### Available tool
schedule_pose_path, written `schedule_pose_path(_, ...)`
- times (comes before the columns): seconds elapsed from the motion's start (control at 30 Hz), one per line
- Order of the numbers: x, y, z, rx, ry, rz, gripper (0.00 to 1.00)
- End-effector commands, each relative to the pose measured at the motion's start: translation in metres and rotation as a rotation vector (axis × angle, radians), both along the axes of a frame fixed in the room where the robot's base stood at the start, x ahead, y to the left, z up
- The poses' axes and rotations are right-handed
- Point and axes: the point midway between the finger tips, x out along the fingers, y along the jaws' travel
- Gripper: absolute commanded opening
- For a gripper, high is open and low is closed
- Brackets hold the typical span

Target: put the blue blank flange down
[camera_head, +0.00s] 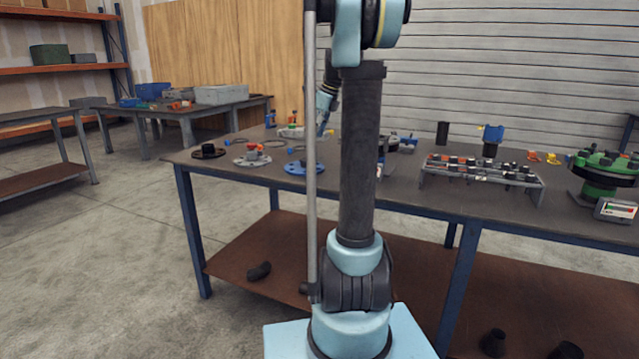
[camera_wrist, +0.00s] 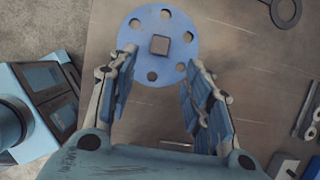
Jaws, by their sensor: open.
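The blue blank flange (camera_wrist: 157,64) is a round disc with several bolt holes and a square stub in its middle. It appears to lie flat on the workbench in the wrist view. In the head view the flange (camera_head: 297,169) is near the bench's front edge, partly covered by my arm's rod. My gripper (camera_wrist: 162,56) is open, with its fingers on either side of the flange's near part and apart from the central stub. I cannot tell how high the fingertips are. In the head view the gripper is mostly hidden behind my arm.
A grey flange (camera_head: 252,160) and a black flange (camera_head: 208,152) lie to the left on the workbench (camera_head: 400,190). A rack of small parts (camera_head: 482,178) and a green round device (camera_head: 603,172) stand right.

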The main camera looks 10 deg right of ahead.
Motion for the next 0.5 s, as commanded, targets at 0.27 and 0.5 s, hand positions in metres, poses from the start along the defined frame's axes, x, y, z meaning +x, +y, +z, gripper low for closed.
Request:
schedule_pose_path(0.27,-0.052,0.014,-0.008,-0.08,-0.054,0.218,0.46)
schedule_pose_path(0.5,-0.135,0.03,-0.032,-0.211,-0.133,0.587,0.46)
